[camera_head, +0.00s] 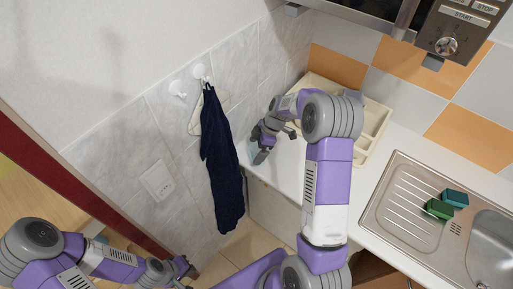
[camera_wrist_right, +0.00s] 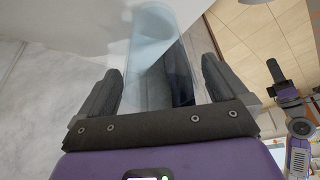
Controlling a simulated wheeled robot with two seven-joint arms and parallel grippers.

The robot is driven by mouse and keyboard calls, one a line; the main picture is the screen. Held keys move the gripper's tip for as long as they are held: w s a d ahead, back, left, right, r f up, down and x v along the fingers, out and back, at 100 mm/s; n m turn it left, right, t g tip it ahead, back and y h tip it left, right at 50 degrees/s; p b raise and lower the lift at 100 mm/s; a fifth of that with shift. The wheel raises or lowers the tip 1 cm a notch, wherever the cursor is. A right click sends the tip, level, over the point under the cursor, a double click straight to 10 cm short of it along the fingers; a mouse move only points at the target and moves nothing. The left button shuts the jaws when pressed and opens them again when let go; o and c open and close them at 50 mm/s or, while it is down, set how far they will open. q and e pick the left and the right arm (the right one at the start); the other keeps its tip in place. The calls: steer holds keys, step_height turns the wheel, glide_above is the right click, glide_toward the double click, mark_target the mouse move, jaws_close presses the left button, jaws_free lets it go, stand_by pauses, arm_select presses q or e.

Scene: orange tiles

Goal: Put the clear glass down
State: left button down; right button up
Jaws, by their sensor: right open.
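The clear glass (camera_wrist_right: 150,38) is a see-through, pale bluish shape in the right wrist view. It lies between the two dark fingers of my right gripper (camera_wrist_right: 160,68), with a gap showing beside it. My right gripper (camera_head: 264,144) is open, low over the near left end of the white counter in the head view. The glass is hard to make out there, and I cannot tell whether it touches the counter. My left gripper (camera_head: 182,270) is low at the bottom left of the head view, away from the counter; its fingers are too small to judge.
The white counter (camera_head: 377,167) has a cream tray (camera_head: 377,122) at the back and a steel sink (camera_head: 403,190) at right, with green sponges (camera_head: 439,209) on it. A dark blue cloth (camera_head: 221,165) hangs on the wall left of my right gripper.

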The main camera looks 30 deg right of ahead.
steer(key=v, duration=1.1)
steer(key=shift+d+r, duration=0.2)
steer(key=shift+s, duration=0.1)
